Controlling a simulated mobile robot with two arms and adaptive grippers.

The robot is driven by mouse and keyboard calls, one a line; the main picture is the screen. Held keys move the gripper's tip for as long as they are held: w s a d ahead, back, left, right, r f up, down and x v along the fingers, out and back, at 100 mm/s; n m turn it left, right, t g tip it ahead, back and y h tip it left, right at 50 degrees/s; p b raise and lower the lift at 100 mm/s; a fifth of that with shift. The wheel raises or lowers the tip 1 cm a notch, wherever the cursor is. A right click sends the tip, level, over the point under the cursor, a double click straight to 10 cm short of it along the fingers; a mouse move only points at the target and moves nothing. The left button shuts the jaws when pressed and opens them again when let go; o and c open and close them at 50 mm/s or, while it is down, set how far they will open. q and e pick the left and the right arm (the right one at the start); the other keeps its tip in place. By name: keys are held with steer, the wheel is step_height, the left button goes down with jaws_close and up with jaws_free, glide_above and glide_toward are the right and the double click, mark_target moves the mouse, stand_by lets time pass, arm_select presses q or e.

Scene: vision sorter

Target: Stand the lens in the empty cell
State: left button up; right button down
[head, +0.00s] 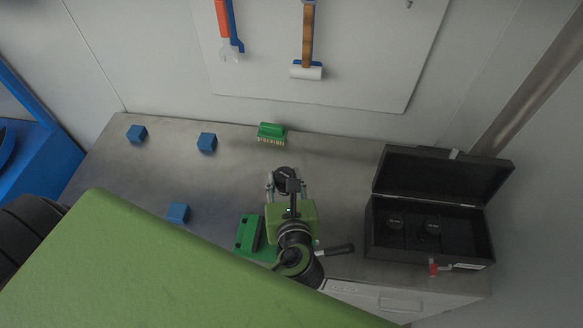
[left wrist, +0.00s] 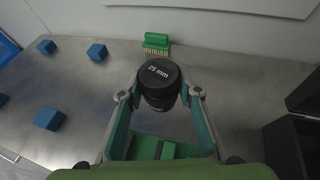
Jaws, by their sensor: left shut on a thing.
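My left gripper (head: 284,186) is shut on a black lens (head: 286,174), held upright above the metal table. In the left wrist view the lens (left wrist: 159,86) sits between the two fingertips, and its cap reads "25 mm". An open black case (head: 480,243) stands at the right of the table with its lid raised against the back. Two dark lenses stand in its left and middle cells. The right cell (head: 463,238) looks empty. The gripper is to the left of the case, apart from it. My right gripper is not in view.
Several blue cubes (head: 207,142) lie on the left of the table. A green brush (head: 271,132) stands at the back edge. Tools hang on the wall panel (head: 380,60). The table between the gripper and the case is clear.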

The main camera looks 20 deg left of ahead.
arm_select(q)
steer(key=w+a+f+b, duration=0.1)
steer(key=w+f+b, duration=0.1)
steer(key=w, duration=0.1)
steer(key=w+a+f+b, duration=0.2)
steer(key=w+f+b, duration=0.1)
steer(key=w+a+f+b, duration=0.1)
steer(key=w+f+b, duration=0.2)
steer(key=w, duration=0.1)
steer(key=shift+w+a+f, duration=0.1)
steer(key=shift+a, duration=0.05)
steer(key=shift+w+a+f+b, duration=0.25)
steer(key=shift+w+b, duration=0.15)
steer(key=shift+b, duration=0.2)
step_height(320, 180, down, 4)
steer(key=b, duration=0.5)
steer(key=shift+w+r+b, duration=0.15)
steer(key=shift+r+b, duration=0.1)
steer(key=shift+b, duration=0.4)
steer(key=o, duration=1.3)
steer(key=shift+f, duration=0.15)
